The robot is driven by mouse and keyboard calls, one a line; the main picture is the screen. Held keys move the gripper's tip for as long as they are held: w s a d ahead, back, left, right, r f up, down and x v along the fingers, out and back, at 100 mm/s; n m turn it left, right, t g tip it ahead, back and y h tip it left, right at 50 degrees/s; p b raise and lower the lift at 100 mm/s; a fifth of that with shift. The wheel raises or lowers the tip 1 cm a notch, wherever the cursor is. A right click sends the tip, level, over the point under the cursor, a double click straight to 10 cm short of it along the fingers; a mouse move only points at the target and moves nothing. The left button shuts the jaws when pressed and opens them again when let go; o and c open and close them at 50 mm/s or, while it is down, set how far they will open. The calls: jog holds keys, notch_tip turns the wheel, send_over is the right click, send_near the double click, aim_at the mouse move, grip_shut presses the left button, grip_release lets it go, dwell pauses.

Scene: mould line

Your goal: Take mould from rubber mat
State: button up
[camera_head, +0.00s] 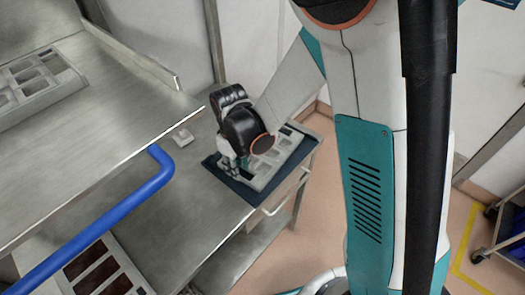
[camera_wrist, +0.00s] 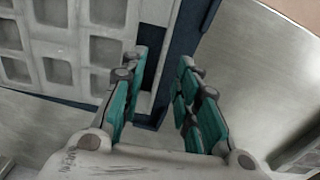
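The mould (camera_head: 262,172) is a pale grey tray with several square cavities. It lies on the dark blue rubber mat (camera_head: 236,188) at the end of the lower metal table. My gripper (camera_head: 229,168) is low at the mould's left end and hides part of it. In the wrist view the mould (camera_wrist: 60,36) fills the upper left, and the mat (camera_wrist: 194,28) shows along its edge. My gripper (camera_wrist: 163,65) is open, its teal fingers apart around the line of the mould's rim. Whether either finger touches the mould cannot be told.
A higher metal table (camera_head: 110,110) at the left bears another grey mould (camera_head: 40,82). A blue rail (camera_head: 95,222) runs in front of it. A mould with dark fillings (camera_head: 97,268) is at bottom left.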

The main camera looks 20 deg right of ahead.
notch_tip(320, 180, down, 4)
jog(key=shift+a+f+b, duration=0.1)
jog(key=shift+a+b, duration=0.05)
jog(key=shift+b, duration=0.35)
grip_shut()
notch_tip(320, 180, up, 24)
jog(key=p, duration=1.5)
